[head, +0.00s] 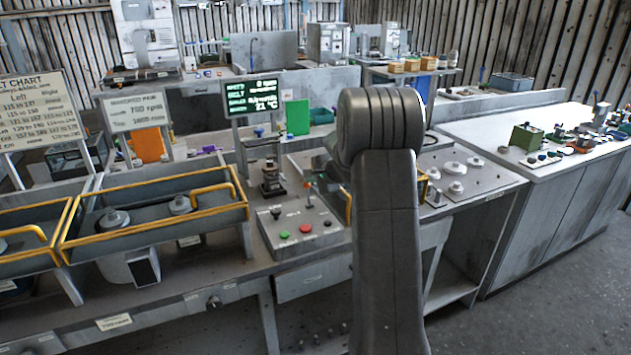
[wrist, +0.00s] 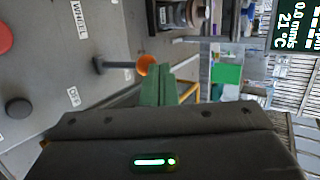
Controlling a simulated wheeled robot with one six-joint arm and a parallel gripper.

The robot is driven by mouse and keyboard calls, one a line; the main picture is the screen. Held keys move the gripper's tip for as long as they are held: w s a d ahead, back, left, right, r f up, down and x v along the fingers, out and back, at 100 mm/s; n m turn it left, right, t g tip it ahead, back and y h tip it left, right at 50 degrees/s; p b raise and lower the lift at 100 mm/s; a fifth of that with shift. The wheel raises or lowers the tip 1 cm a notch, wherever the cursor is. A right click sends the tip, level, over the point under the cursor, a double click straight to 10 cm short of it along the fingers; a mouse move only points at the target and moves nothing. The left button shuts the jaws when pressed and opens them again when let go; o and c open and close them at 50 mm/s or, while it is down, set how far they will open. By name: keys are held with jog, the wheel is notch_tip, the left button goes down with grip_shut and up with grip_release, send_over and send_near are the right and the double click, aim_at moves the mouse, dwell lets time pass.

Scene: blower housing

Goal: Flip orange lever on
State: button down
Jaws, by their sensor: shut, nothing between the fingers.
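The lever has an orange ball tip (wrist: 147,64) on a dark stem, with its base on the grey control panel (wrist: 45,70). In the head view the orange-tipped lever (head: 308,186) stands at the back right of the panel, just left of my arm. In the wrist view my gripper's green fingers (wrist: 159,84) are shut together and empty. Their tips are right beside the orange ball; I cannot tell whether they touch it. My arm largely hides my gripper in the head view.
The panel carries a green button (head: 285,234), a red button (head: 305,228) and a black knob (head: 276,212). A dark machine fixture (head: 271,180) stands behind it. A lit display (head: 252,96) rises further back. Yellow-railed trays (head: 150,212) lie to the left.

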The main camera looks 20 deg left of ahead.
jog(key=shift+w+a+r, duration=0.15)
jog(key=shift+r, duration=0.05)
jog(key=shift+r+p, duration=0.5)
jog(key=shift+r, duration=0.1)
jog(key=d+r, duration=0.5)
jog(key=r, duration=0.8)
jog(key=shift+s, duration=0.45)
jog(key=a+f, duration=0.5)
jog(key=f, duration=0.8)
jog(key=shift+w, duration=0.4)
